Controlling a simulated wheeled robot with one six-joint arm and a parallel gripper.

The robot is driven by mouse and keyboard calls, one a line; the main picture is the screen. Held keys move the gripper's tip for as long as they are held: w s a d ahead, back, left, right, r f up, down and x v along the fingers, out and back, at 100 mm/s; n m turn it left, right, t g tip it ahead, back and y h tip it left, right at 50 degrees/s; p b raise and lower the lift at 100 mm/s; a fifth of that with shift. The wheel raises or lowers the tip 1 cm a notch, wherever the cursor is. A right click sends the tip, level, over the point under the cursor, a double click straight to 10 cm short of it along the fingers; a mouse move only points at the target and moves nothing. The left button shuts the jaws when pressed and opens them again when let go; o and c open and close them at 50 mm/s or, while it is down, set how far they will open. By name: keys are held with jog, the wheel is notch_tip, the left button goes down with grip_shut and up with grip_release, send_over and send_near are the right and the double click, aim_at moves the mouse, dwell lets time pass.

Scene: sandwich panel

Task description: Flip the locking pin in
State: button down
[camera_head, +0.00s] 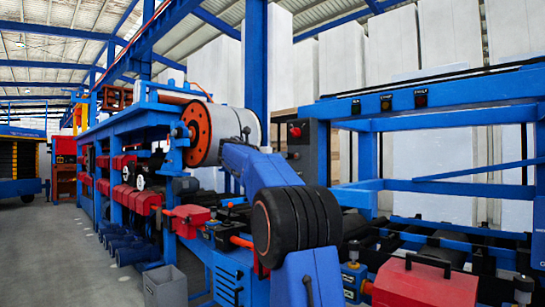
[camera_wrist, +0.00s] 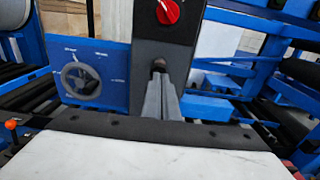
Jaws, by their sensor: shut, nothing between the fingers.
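In the wrist view my gripper (camera_wrist: 160,76) is shut, its grey fingers together and empty. The fingertips point at a dark upright control box (camera_wrist: 147,40), in front of its lower face. A small dark round part (camera_wrist: 158,64) shows right at the fingertips; I cannot tell whether they touch it or whether it is the locking pin. A red knob (camera_wrist: 167,12) is on the box above. In the head view the control box (camera_head: 308,150) stands beyond my arm, with its red knob (camera_head: 295,131). My gripper is hidden there behind my arm. No locking pin can be clearly made out.
A blue panel with a dark round dial (camera_wrist: 80,80) is left of the fingers in the wrist view. Blue frame beams and black rollers (camera_wrist: 296,70) lie to the right. In the head view a red box with a handle (camera_head: 425,285) is at the lower right.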

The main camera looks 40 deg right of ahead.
aim_at(290, 156)
jog(key=shift+w+d, duration=0.1)
jog(key=shift+d, duration=0.75)
jog(key=d, duration=0.2)
jog(key=shift+w+d, duration=0.15)
jog(key=shift+d, duration=0.25)
